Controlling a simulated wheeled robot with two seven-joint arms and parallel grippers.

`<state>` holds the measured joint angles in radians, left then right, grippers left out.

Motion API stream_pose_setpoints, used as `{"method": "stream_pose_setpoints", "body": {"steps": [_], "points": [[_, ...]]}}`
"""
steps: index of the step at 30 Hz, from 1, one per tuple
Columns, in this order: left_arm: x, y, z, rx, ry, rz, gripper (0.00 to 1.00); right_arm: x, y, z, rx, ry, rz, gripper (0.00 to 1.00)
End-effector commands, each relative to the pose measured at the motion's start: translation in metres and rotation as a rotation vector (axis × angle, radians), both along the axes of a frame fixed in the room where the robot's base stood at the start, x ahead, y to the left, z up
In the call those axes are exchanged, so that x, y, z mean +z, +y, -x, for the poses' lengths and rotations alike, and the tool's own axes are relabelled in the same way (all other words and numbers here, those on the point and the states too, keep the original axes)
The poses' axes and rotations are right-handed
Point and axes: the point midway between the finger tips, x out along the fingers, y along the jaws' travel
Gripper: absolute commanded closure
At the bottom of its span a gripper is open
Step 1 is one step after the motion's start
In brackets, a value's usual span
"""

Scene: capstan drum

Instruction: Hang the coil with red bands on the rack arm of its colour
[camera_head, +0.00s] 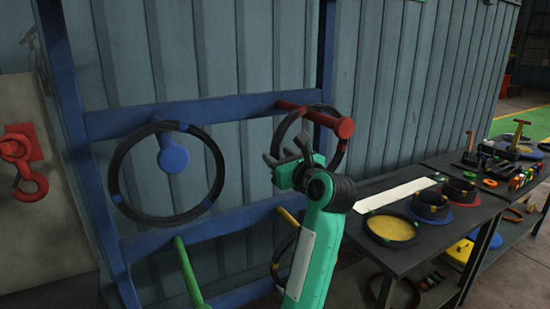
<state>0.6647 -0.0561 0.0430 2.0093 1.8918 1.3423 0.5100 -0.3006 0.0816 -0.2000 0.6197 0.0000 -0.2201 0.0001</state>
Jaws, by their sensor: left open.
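A dark coil (276,134) with what look like red bands hangs around the red rack arm (325,120) on the upper right of the blue rack. The arm passes through the ring and its round end sticks out in front. My left gripper (286,150) is open, with its fingers in front of the coil's lower left part. I see nothing held between them; whether they touch the coil I cannot tell. My green left forearm and the gripper hide the lower part of the coil. My right gripper is not in view.
A blue-banded coil (118,170) hangs on the blue rack arm (172,155). A green arm (188,270) is bare. A yellow arm (288,217) carries another coil, partly hidden. A dark table (440,240) with coils and tools stands at right. A red hook (22,165) hangs at left.

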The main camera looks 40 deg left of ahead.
Motion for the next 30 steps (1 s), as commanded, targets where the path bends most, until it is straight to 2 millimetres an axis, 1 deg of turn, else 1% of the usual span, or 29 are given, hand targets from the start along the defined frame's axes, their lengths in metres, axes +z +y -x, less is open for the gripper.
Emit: {"method": "stream_pose_setpoints", "body": {"steps": [1, 6, 9, 13, 16, 19, 30], "points": [[-0.005, -0.012, 0.003, -0.005, -0.002, 0.003, 0.59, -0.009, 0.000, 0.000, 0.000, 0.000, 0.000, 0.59], [-0.004, -0.048, 0.019, -0.004, -0.003, 0.002, 0.59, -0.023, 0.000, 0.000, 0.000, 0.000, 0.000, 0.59], [-0.003, -0.067, 0.026, -0.004, -0.004, 0.001, 0.59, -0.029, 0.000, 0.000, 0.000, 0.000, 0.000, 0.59], [-0.002, -0.086, 0.034, -0.003, -0.003, 0.001, 0.59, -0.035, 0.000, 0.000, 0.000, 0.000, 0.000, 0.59], [-0.001, -0.095, 0.039, -0.001, -0.003, 0.000, 0.59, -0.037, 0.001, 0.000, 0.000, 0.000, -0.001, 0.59], [0.000, -0.100, 0.041, -0.001, -0.003, 0.000, 0.59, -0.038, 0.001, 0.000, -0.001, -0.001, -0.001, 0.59], [0.001, -0.102, 0.042, 0.000, -0.003, -0.001, 0.59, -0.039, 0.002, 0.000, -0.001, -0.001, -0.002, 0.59]]}}
